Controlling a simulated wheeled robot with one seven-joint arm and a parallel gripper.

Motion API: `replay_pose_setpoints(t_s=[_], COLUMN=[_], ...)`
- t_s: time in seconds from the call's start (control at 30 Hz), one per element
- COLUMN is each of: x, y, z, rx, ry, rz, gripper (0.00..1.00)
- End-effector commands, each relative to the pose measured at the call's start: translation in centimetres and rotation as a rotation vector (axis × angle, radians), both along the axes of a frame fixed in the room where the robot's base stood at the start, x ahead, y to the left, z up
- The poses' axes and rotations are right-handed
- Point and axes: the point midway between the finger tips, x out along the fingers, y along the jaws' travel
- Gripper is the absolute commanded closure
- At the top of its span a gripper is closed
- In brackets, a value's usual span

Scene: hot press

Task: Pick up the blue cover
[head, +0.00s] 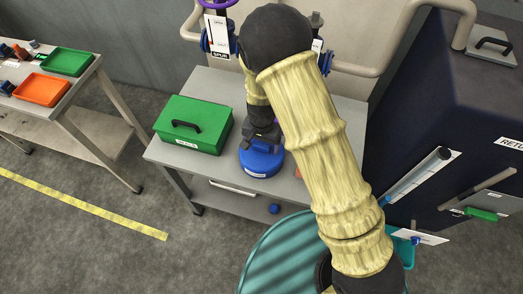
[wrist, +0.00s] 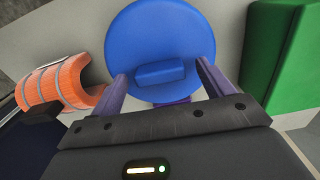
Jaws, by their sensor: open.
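The blue cover (head: 262,163) is a round blue piece on the grey table, just right of the green box in the head view. In the wrist view the blue cover (wrist: 160,35) shows as a blue disc with a raised block-shaped handle (wrist: 160,73) in its middle. My gripper (wrist: 162,88) is open, with one purple finger on each side of the handle and a gap on both sides. In the head view my gripper (head: 262,140) is right over the cover, and its fingers are hard to make out.
A green box (head: 190,124) with a black handle stands left of the cover. An orange ribbed half-cylinder (wrist: 62,85) lies left of it in the wrist view. A dark cabinet (head: 440,110) stands at the right. Pipes and valves run behind the grey table (head: 335,110).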

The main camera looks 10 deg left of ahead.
Motion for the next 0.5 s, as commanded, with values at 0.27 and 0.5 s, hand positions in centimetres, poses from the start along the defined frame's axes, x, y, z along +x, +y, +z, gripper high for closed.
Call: replay_pose_setpoints(t_s=[0.27, 0.5], x=[0.02, 0.02], y=[0.05, 0.05], z=[-0.01, 0.01], rx=[0.001, 0.001], ry=[-0.001, -0.001], rz=[0.001, 0.001], gripper=[0.20, 0.22])
